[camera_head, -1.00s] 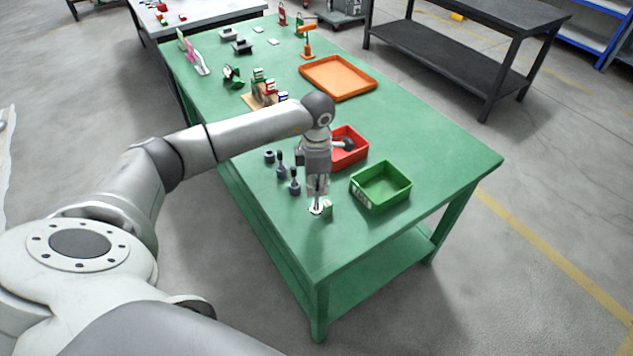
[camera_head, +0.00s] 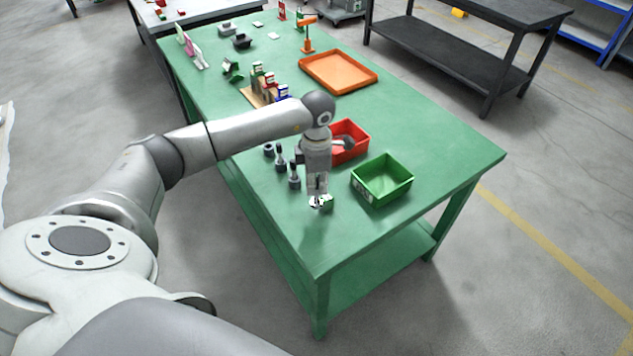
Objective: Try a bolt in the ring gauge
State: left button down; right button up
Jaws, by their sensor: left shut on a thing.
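My left gripper (camera_head: 318,190) points straight down over the near left part of the green table (camera_head: 420,150). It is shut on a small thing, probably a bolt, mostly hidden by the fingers. Right under the fingertips is a small pale piece with a green part (camera_head: 328,202), seemingly the ring gauge. I cannot tell whether the held thing is in its hole or just above it. Two dark bolts, one farther (camera_head: 280,158) and one nearer (camera_head: 294,178), stand upright left of the gripper. My right gripper is out of view.
A dark round piece (camera_head: 268,149) is beyond the bolts. A red bin (camera_head: 360,148) stands behind the gripper and a green bin (camera_head: 402,188) to its right. An orange tray (camera_head: 340,87) and several small parts lie farther back. The table's near end is clear.

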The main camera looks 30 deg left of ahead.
pick_arm(q)
jog(key=shift+f+b, duration=0.75)
jog(key=shift+f, duration=0.25)
dwell(0.4)
jog(key=shift+r, duration=0.35)
jog(key=shift+r+p, duration=1.85)
jog(key=shift+r, duration=1.05)
